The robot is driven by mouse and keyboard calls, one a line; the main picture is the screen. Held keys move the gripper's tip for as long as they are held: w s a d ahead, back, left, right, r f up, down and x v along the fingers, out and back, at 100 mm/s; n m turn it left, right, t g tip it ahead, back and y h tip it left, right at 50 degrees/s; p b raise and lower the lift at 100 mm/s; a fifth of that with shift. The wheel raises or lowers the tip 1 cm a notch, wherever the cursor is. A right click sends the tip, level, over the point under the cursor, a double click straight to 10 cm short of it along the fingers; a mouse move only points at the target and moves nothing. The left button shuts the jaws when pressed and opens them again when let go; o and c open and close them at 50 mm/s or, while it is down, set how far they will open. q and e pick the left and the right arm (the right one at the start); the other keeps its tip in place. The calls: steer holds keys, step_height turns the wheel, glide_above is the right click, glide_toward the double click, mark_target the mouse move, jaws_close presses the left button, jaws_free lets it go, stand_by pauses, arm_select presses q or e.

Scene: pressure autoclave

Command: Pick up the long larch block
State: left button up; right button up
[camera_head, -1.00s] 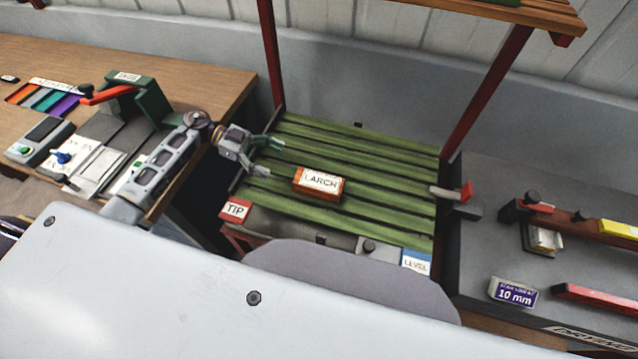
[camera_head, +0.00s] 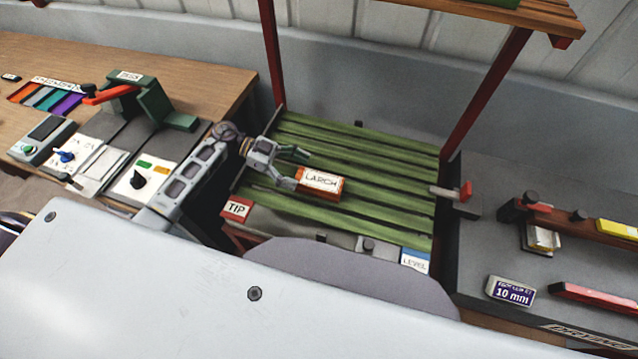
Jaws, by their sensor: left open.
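The larch block (camera_head: 321,184) is an orange-brown block with a white label reading LARCH. It lies on the green slatted rack, near its middle. My left gripper (camera_head: 299,168) is open, at the left end of the block, with one finger beyond the block's far left corner and the other near its left end. I cannot tell whether the near finger touches the block. My right gripper is not in view.
The green slatted rack (camera_head: 385,190) has red posts, a TIP label (camera_head: 237,208) and a LEVEL label (camera_head: 415,260). A red-handled latch (camera_head: 465,191) stands at its right. A dark bench (camera_head: 570,260) lies right, a wooden bench (camera_head: 190,70) left.

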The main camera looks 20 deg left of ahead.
mark_target(316, 179)
arm_select(q)
steer(key=shift+d+f, duration=0.1)
steer(key=shift+d, duration=0.25)
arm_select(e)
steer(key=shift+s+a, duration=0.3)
arm_select(q)
steer(key=shift+d, duration=0.25)
steer(key=shift+d+f, duration=0.1)
steer(key=shift+d, duration=0.15)
steer(key=shift+s+d+f+p, duration=0.1)
steer(key=shift+d+p, duration=0.2)
steer(key=shift+d, duration=0.3)
steer(key=shift+d+f, duration=0.2)
steer(key=shift+d, duration=0.5)
steer(key=shift+s+d+f, duration=0.1)
steer(key=shift+d+f, duration=0.15)
steer(key=shift+d, duration=0.4)
steer(key=shift+c, duration=0.2)
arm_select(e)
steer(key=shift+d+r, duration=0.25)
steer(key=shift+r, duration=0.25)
